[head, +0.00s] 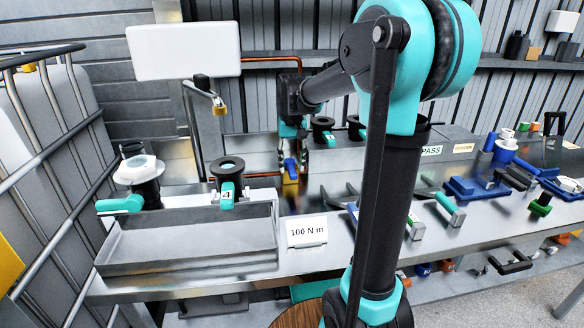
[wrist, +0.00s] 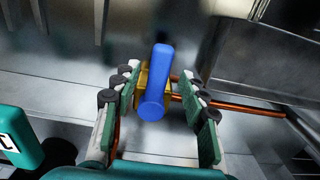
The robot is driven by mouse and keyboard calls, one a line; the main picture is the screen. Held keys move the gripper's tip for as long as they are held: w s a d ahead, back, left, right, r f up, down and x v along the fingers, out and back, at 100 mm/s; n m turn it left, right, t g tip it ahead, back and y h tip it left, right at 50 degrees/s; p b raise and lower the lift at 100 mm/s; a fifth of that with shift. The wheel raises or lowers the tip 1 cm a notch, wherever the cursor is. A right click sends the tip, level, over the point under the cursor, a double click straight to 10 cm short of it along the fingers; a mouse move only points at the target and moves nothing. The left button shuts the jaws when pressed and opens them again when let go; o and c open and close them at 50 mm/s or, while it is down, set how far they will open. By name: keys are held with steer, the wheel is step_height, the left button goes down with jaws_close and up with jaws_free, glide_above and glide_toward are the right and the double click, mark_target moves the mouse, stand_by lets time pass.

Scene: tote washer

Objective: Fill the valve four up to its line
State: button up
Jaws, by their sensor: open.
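Valve four (head: 228,168) is a black, open-topped fitting. A teal handle labelled 4 (head: 227,193) hangs at its front, at the back edge of a metal tray (head: 190,243). No fill line or liquid level can be made out. A blue lever (head: 290,168) on a brass-coloured body stands behind and to the right of it. My gripper (head: 287,150) is at this lever. In the wrist view the blue lever (wrist: 155,80) lies between my two spread fingers, with a gap on each side. The fingers are open and hold nothing.
A white funnel-like cup (head: 139,169) sits on another black fitting with a teal handle (head: 120,205), left of valve four. A 100 N m sign (head: 307,230) stands right of the tray. Copper pipe (wrist: 245,106) runs behind the lever. Tools crowd the bench's right side.

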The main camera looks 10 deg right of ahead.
step_height(320, 180, up, 11)
steer(key=shift+f, duration=0.15)
stand_by(0.4)
